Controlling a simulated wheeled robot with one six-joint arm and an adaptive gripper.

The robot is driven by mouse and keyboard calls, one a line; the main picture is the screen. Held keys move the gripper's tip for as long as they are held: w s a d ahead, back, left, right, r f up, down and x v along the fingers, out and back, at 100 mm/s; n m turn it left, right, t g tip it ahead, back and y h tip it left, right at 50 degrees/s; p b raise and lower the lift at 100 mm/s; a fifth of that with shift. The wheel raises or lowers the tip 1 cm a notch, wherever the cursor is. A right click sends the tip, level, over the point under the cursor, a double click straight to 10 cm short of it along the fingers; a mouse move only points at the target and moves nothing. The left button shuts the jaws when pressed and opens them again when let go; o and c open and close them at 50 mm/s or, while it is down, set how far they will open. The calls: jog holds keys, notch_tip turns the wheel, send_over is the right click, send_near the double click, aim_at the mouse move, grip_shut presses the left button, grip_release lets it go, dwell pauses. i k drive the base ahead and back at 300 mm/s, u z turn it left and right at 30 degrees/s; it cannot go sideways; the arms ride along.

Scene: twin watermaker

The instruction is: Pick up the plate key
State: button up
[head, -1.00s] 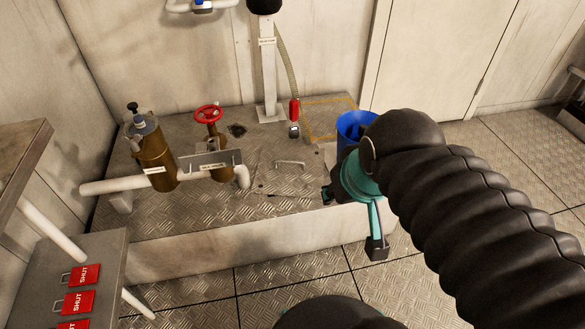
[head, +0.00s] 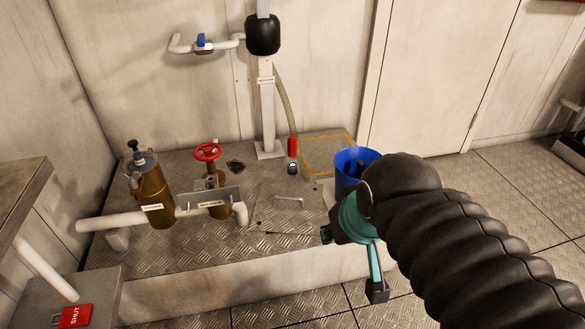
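I cannot make out the plate key for certain. A small bent metal bar (head: 288,199), shaped like a handle, lies on or is fixed to the raised tread-plate platform (head: 180,262); I cannot tell if it is the key. My gripper (head: 352,262), teal and black, is in front of the platform's right end, below the blue bucket (head: 350,172). Its two fingers are spread apart with nothing seen between them. The bucket is partly hidden by my arm, and something dark shows inside it.
A red handwheel valve (head: 207,152), a brass filter housing (head: 154,200) and white pipes (head: 110,223) occupy the platform's left. A white post (head: 267,105) stands at the back. A red-handled item (head: 292,150) is beside it. A grey bench (head: 95,290) is at lower left.

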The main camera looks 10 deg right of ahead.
aim_at(291, 140)
jog(key=k, duration=0.6)
jog(key=z, duration=0.85)
jog(key=i, duration=1.5)
jog(key=u, duration=0.9)
